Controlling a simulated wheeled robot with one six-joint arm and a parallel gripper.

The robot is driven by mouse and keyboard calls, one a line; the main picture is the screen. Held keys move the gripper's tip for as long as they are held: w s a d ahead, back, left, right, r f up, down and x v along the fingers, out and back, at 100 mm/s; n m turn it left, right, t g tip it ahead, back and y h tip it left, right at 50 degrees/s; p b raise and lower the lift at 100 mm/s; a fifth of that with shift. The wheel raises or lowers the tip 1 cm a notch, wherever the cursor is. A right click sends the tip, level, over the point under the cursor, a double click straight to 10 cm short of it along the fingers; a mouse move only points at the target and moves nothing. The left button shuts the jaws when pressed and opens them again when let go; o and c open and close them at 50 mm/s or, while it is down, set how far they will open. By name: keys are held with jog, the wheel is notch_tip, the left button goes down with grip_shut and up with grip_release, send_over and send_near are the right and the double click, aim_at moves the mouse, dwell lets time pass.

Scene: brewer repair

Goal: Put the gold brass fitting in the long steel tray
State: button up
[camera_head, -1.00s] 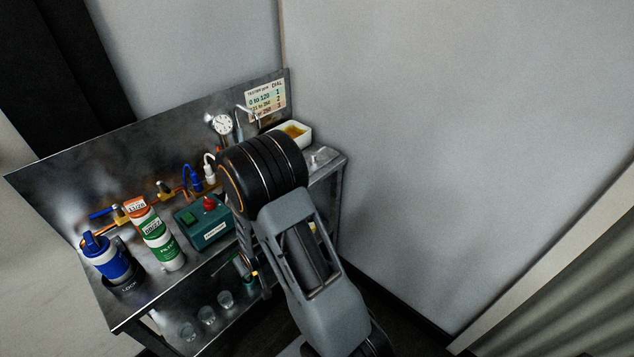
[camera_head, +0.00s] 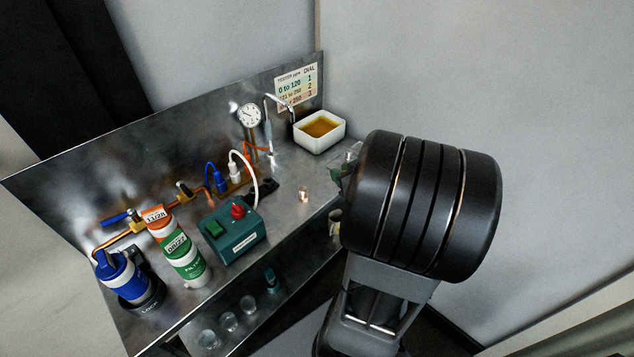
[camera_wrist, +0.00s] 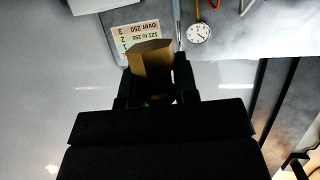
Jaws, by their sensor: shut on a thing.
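In the wrist view my gripper (camera_wrist: 156,72) is shut on a gold-brown, faceted block (camera_wrist: 152,60) that looks like the brass fitting. It sits between the two dark fingers, and its lower end is hidden by the gripper body. In the head view the large black arm joint covers most of the gripper, and the fitting cannot be made out. A greyish edge (camera_head: 346,160) shows left of the joint; I cannot tell whether it is gripper or tray. I cannot clearly identify the long steel tray in either view.
The steel bench (camera_head: 285,225) carries a white tub of amber liquid (camera_head: 320,131), a teal box (camera_head: 232,233), a filter cartridge (camera_head: 181,248), a blue canister (camera_head: 122,275) and a small copper-coloured piece (camera_head: 304,195). A gauge (camera_head: 249,115) and chart (camera_head: 297,87) are at the back panel.

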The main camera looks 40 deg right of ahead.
jog(key=shift+s+d, duration=0.2)
jog(key=shift+d, duration=0.05)
jog(key=f+b+x, duration=0.1)
jog(key=b+x, duration=0.1)
jog(key=x, duration=0.8)
send_over(319, 184)
jog(key=f, duration=0.4)
jog(key=shift+s+a, duration=0.1)
jog(key=shift+s, duration=0.25)
jog(key=f, duration=0.1)
jog(key=w+f, duration=0.1)
jog(key=f, duration=0.1)
jog(key=shift+w+b, duration=0.1)
jog(key=shift+b, duration=0.2)
jog(key=shift+f, duration=0.45)
jog(key=shift+f, duration=0.1)
jog(key=o, duration=0.9)
jog(key=shift+o, duration=0.2)
